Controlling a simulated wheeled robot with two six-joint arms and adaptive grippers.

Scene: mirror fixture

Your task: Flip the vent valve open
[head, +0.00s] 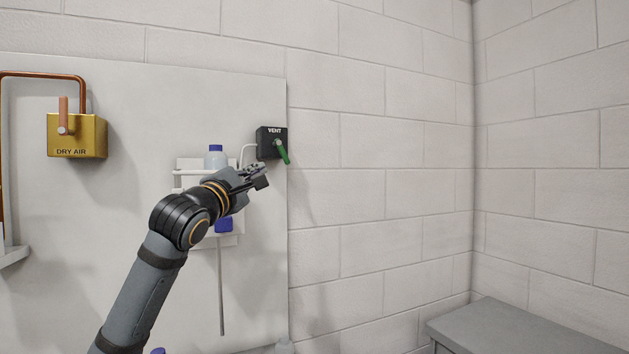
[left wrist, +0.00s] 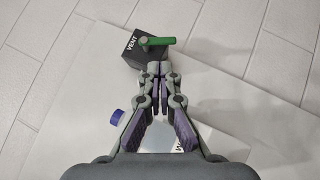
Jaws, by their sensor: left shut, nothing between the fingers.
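The vent valve is a black box (head: 271,142) marked VENT near the right edge of the wall panel. Its green handle (head: 282,151) slants down and to the right in the head view. In the left wrist view the box (left wrist: 130,48) and the green handle (left wrist: 158,41) lie just beyond my fingertips. My left gripper (head: 262,177) is shut and empty, a little below and left of the handle in the head view. It also shows in the left wrist view (left wrist: 158,70). I cannot tell whether it touches the valve. My right gripper is not in view.
A brass DRY AIR valve (head: 77,136) with a copper pipe is at the left of the panel (head: 130,200). A grey bench (head: 515,328) is at lower right. The wall right of the valve is bare.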

